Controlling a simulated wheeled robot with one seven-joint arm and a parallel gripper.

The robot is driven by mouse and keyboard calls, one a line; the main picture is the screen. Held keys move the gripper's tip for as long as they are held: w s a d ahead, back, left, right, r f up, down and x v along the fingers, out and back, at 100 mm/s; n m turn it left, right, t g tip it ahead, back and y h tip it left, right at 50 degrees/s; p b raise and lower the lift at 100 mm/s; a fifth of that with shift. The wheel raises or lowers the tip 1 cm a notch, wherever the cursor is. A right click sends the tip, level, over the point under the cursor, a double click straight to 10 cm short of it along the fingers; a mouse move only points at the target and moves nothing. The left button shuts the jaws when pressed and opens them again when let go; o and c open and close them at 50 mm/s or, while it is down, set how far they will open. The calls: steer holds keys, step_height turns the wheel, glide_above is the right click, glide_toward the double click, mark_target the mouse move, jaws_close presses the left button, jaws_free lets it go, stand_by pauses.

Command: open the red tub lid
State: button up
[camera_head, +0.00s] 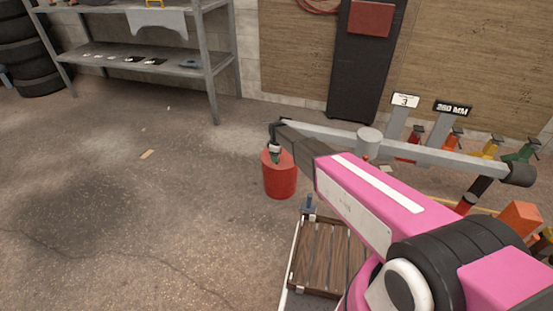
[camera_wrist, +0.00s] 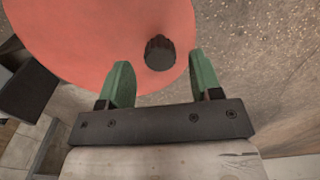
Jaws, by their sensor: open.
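The red tub (camera_head: 280,181) stands on the concrete floor near the middle of the head view. Its round red lid (camera_wrist: 95,35) fills the upper left of the wrist view and appears closed. A dark ribbed knob (camera_wrist: 160,53) rises from the lid. My gripper (camera_wrist: 163,75) has two green fingers, open, one on each side of the knob and apart from it. In the head view my gripper (camera_head: 276,157) is over the tub's top, and it hides part of the lid and the knob.
A wooden slatted platform (camera_head: 327,255) lies right of and nearer than the tub. A grey metal shelf (camera_head: 180,68) stands at the back left. Coloured stands (camera_head: 490,148) are at the right. The floor left of the tub is mostly clear.

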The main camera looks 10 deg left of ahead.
steer(key=shift+f, duration=0.95)
